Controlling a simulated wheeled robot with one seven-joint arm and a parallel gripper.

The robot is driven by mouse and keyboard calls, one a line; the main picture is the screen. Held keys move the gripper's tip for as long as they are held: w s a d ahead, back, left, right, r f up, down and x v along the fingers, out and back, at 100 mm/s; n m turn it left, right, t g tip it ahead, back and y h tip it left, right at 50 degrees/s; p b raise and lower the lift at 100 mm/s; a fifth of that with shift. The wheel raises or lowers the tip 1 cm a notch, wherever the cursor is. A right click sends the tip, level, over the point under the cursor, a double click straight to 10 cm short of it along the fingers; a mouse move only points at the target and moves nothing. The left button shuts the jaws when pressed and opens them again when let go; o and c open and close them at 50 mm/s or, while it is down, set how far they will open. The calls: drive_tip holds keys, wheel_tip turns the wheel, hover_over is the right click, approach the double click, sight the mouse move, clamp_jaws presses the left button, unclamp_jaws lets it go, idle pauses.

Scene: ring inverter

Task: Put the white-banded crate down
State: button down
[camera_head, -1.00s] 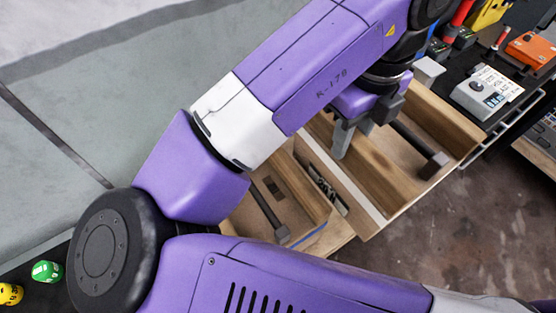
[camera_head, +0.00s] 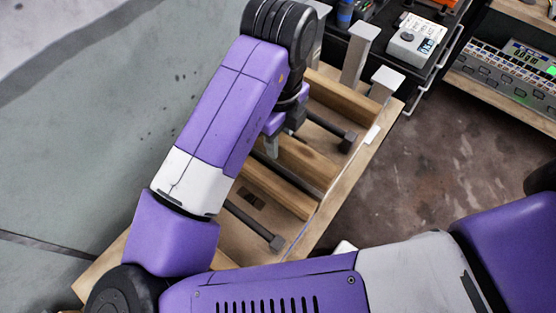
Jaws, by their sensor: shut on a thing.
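The crate in my grip is wooden (camera_head: 308,158), with a dark bar ending in a square block lying in it. A small white patch (camera_head: 372,133) shows near its right end; most of the white band is not visible. My gripper (camera_head: 272,146) is shut on the crate's wall, mostly hidden behind my forearm and wrist. I cannot tell whether the crate's underside touches the surface below.
A second wooden crate (camera_head: 232,245), with a blue edge line and another dark bar, lies just below it. Two grey posts with square tops (camera_head: 357,50) (camera_head: 385,83) stand at the upper right. A white-grey device (camera_head: 417,40) sits on the black bench beyond. Brown floor is open at right.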

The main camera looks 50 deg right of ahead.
sight(279, 163)
drive_tip(key=shift+f, duration=4.7)
drive_tip(key=shift+f, duration=0.15)
drive_tip(key=c, duration=1.3)
unclamp_jaws()
wheel_tip(279, 163, up, 12)
drive_tip(key=shift+r, duration=0.15)
drive_tip(key=shift+s, duration=0.15)
